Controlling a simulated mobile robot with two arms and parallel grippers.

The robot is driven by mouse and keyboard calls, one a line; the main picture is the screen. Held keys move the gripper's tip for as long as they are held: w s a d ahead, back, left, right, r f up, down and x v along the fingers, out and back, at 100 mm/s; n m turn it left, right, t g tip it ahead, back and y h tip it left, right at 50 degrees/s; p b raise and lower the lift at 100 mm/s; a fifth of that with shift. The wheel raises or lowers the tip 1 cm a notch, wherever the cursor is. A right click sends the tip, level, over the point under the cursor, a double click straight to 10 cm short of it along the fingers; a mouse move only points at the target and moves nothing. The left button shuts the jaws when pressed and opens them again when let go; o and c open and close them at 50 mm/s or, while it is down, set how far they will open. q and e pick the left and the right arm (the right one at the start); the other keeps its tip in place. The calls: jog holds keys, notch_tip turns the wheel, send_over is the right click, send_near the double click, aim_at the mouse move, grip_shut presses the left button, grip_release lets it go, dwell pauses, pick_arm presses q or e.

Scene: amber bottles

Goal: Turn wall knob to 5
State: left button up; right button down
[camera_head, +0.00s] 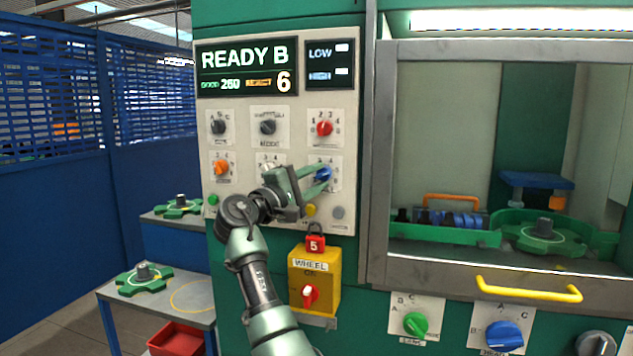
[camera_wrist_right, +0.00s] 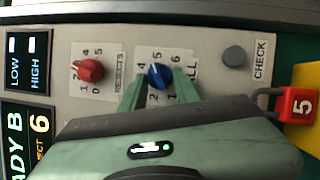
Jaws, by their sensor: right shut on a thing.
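The wall panel (camera_head: 230,135) carries several knobs on white number plates. A blue knob (camera_head: 324,174) sits at the lower right of the knob rows, and it also shows in the right wrist view (camera_wrist_right: 160,75) with numbers around it. My right gripper (camera_head: 318,180) is shut on this blue knob, one finger on each side; its fingers show in the wrist view too (camera_wrist_right: 158,90). I cannot clearly read which number the knob points at. The display (camera_head: 246,68) reads READY B, with a large 6 at its lower right. My left gripper is not in view.
A red knob (camera_head: 325,128) is just above the blue one. A red padlock (camera_head: 315,244) marked 5 hangs above a yellow WHEEL box (camera_head: 315,280). Right of the panel is a framed window with a yellow handle (camera_head: 528,289). Side tables with green parts stand left.

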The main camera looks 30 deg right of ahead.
jog(key=shift+r+m+g+y, duration=0.25)
jog(key=shift+m+g+y, duration=0.05)
jog(key=shift+m, duration=0.8)
jog(key=c, duration=1.2)
grip_release()
jog(key=shift+o, duration=0.8)
jog(key=shift+w+f, duration=0.1)
jog(key=b+v, duration=0.1)
jog(key=v, duration=0.6)
jog(key=shift+a, duration=0.3)
